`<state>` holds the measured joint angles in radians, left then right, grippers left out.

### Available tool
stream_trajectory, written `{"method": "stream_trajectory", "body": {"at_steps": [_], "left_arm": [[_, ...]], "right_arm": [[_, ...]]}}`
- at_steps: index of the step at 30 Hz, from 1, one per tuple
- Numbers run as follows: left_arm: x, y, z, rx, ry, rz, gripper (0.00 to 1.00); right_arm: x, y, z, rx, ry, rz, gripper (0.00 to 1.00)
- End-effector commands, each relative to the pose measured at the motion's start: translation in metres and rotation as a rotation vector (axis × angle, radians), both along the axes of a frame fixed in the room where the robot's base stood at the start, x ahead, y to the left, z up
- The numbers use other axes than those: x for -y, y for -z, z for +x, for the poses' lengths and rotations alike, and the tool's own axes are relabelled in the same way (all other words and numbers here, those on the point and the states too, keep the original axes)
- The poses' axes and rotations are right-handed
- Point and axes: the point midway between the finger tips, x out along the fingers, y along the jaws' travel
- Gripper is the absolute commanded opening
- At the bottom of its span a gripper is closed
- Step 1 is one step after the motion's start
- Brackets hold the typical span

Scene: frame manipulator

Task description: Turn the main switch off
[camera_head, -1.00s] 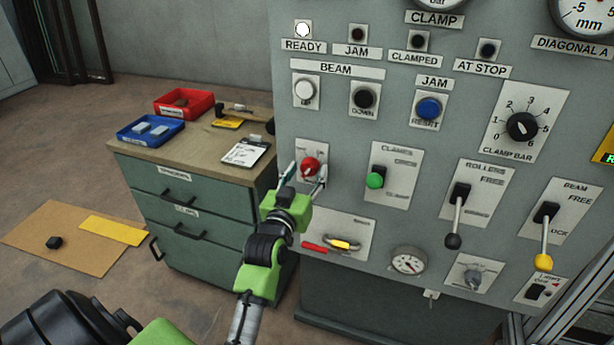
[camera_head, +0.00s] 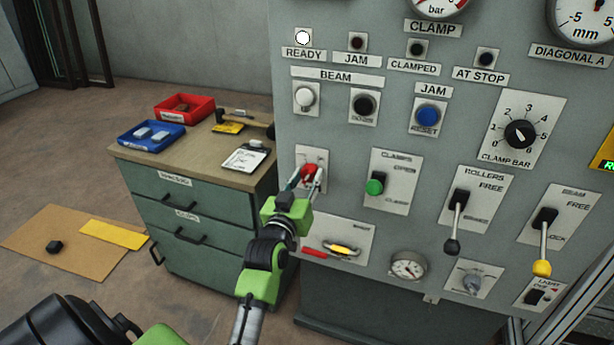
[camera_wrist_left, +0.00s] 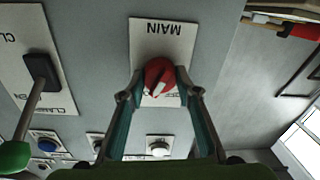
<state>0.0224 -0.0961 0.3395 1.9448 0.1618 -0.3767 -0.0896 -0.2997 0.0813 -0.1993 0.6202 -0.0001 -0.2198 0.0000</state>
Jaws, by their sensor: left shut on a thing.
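The main switch (camera_head: 308,172) is a red rotary knob on a pale plate at the lower left of the grey control panel. In the left wrist view the red knob (camera_wrist_left: 159,77) sits on its plate marked MAIN (camera_wrist_left: 164,32), which appears upside down. My left gripper (camera_head: 307,178) is at the knob, its two fingers closed on either side of it. In the left wrist view the fingertips (camera_wrist_left: 158,92) touch the knob's sides. The fingers partly hide the knob and its plate in the head view. My right gripper is not in view.
Right of the main switch are a green-knobbed clamps lever (camera_head: 375,186), a black-knobbed rollers lever (camera_head: 452,245) and a yellow-knobbed beam lever (camera_head: 542,267). A yellow handle (camera_head: 341,249) sits below. A green drawer cabinet (camera_head: 205,205) with red and blue trays stands left.

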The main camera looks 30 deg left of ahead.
Motion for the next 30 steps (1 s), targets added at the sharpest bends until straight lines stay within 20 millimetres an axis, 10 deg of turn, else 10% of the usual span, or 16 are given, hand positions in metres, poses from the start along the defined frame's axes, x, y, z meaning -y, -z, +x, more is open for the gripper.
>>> {"method": "stream_trajectory", "body": {"at_steps": [30], "left_arm": [[-0.001,-0.002,-0.001,0.196,-0.001,-0.82,0.09]], "right_arm": [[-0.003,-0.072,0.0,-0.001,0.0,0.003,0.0]]}}
